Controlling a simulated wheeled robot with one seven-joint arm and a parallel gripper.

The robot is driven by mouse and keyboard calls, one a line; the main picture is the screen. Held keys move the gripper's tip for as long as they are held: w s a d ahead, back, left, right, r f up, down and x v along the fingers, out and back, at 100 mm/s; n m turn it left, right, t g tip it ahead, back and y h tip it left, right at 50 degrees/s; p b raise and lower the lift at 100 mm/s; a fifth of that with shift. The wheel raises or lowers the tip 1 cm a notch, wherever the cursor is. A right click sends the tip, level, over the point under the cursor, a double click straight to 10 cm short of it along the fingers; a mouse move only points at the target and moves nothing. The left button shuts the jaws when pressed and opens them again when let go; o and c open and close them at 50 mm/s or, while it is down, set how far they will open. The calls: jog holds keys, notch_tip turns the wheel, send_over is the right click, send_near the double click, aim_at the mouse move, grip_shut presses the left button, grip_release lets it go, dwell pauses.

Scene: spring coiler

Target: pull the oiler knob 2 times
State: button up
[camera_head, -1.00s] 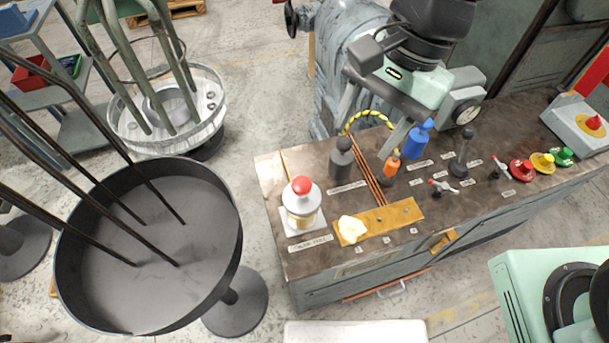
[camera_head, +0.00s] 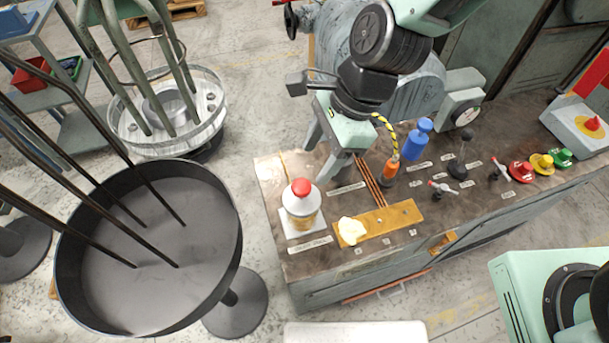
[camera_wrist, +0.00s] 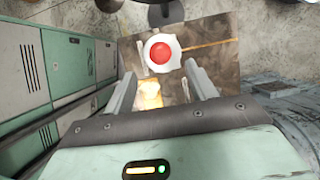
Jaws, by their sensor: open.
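The oiler is a white and yellowish can (camera_head: 301,206) standing upright on a white square pad on the bench, with a round red knob (camera_head: 302,187) on top. My gripper (camera_head: 316,163) is open and empty, pointing down above the bench, just behind and to the right of the oiler. In the wrist view the red knob (camera_wrist: 160,54) shows ahead of the fingertips and between their lines, with the white can top around it. The fingers of my gripper (camera_wrist: 159,72) stand wide apart, and I see no contact with the knob.
A yellow plate (camera_head: 390,219) with a pale lump lies right of the oiler. A dark round drum (camera_head: 230,262) stands left of the bench, with clear floor between.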

aim_at(302, 184)
jog(key=x, duration=0.7)
jog(key=shift+f+p, duration=0.1)
jog(key=shift+p, duration=0.2)
